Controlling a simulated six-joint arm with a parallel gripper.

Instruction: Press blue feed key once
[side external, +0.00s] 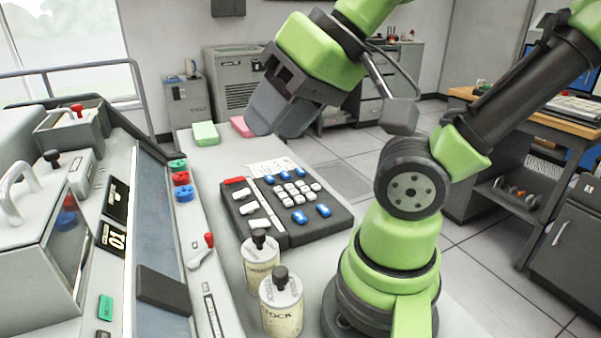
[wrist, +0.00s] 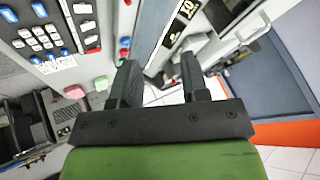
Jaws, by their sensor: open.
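A dark keypad unit (side external: 290,238) lies on the grey desk. It has several blue keys: two larger ones with white marks, a right one (side external: 323,210) and a left one (side external: 299,216), and a row of smaller ones (side external: 284,176) at the far edge. The lettering is too small to read, so I cannot tell which is the feed key. In the wrist view, blue keys (wrist: 39,9) show at upper left. My gripper (side external: 272,120) is open and empty, above and beyond the keypad, apart from it. Its two fingers (wrist: 160,78) also show in the wrist view.
White keys (side external: 249,208) and a red key (side external: 234,180) share the keypad. A green block (side external: 205,134) and pink block (side external: 241,126) lie behind it. Two knobbed tins (side external: 281,305) stand in front. A console with levers and a red-knobbed handle (side external: 209,240) borders the left.

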